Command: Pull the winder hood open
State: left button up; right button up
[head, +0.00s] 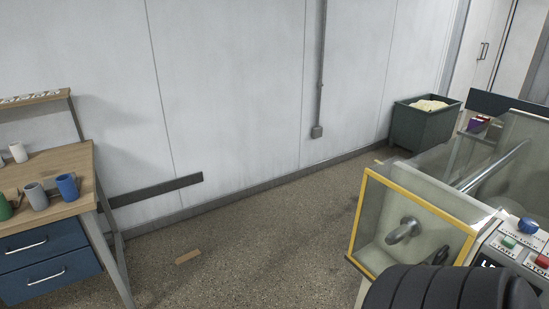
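The winder hood (358,217) is a clear box with a yellow-edged end panel, at the right of the head view. A round grey metal part (403,231) shows at its panel; I cannot tell whether it is a handle or lies behind the panel. The hood looks lowered over the machine, but its far edge is unclear. A dark ribbed shape at the bottom right hides the lower part of the machine. Neither of my grippers is in view.
A control panel (520,245) with green, blue and red buttons sits right of the hood. A wooden bench (60,165) with several cups and blue drawers stands left. A dark green bin (422,128) stands at the back wall. The middle floor is mostly clear, with a small brown piece (188,257).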

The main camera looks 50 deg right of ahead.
aim_at(472, 232)
jog(key=z, duration=2.5)
